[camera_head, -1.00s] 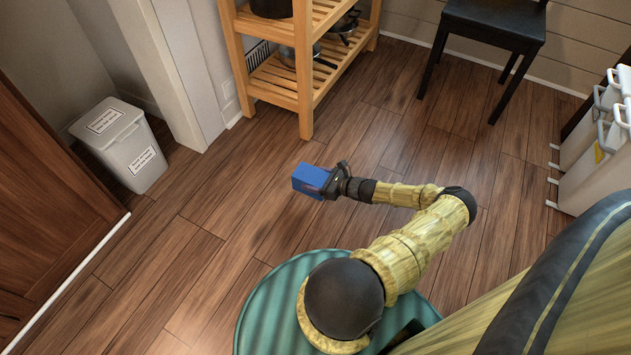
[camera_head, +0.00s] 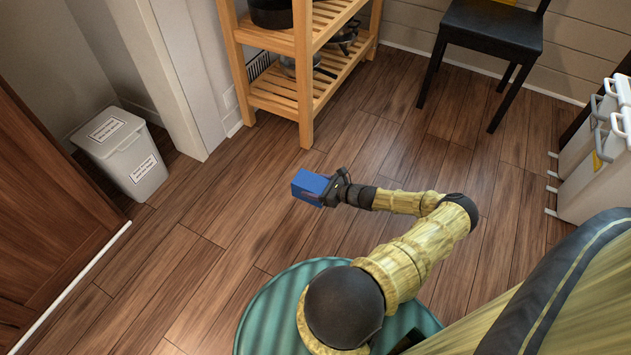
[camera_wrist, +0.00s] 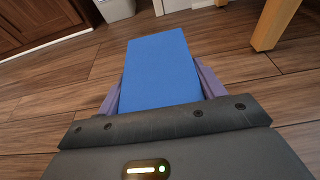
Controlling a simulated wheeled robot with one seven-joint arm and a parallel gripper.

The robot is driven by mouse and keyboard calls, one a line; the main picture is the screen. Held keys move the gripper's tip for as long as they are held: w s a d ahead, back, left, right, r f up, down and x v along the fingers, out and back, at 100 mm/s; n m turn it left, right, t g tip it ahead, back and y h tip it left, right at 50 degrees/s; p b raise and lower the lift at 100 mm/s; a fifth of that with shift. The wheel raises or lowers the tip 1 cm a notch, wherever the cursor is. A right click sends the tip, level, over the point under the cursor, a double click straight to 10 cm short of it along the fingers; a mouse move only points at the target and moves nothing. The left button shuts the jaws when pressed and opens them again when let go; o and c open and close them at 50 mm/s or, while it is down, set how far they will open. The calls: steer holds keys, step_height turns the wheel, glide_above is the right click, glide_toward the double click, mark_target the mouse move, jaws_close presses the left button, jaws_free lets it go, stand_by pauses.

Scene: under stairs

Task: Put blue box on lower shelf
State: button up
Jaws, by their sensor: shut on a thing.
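The blue box (camera_head: 309,184) is held in my gripper (camera_head: 328,189), above the floor in the head view. In the wrist view the blue box (camera_wrist: 160,70) sits between the two purple-grey fingers of my gripper (camera_wrist: 160,88), which is shut on it. The wooden shelf unit (camera_head: 305,75) stands beyond the box at the top of the head view. Its lower shelf (camera_head: 275,101) is slatted and low to the floor. A pale wooden leg (camera_wrist: 272,24) shows at the upper right of the wrist view. The box is apart from the shelf.
Dark pots (camera_head: 272,12) stand on the upper shelf, and pans (camera_head: 343,42) stand on the lower shelf toward its far end. A grey bin (camera_head: 128,155) stands at left, a black chair (camera_head: 490,28) at upper right, white containers (camera_head: 590,175) at right. Floor before the shelf is clear.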

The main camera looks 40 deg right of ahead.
steer(key=w+a+r+n+g+y+p, duration=0.15)
steer(key=a+r+p, duration=0.25)
steer(key=a+r, duration=0.45)
steer(key=w+a+r+n+y+p, duration=0.1)
steer(key=w+a+r+y+p, duration=0.15)
steer(key=a+r+p, duration=0.65)
steer(key=s+a+r+n+g+y+p, duration=0.1)
steer(key=s+a+r+n, duration=0.1)
steer(key=a+r, duration=0.3)
steer(key=s+a+r+n+g+y+p, duration=0.1)
steer(key=a+r, duration=0.5)
steer(key=r, duration=0.8)
steer(key=shift+s+a+r+n+g, duration=0.25)
steer(key=shift+s+n+g, duration=0.25)
steer(key=shift+g, duration=0.25)
steer(key=shift+w, duration=0.1)
steer(key=shift+s+a, duration=0.2)
steer(key=shift+a, duration=0.55)
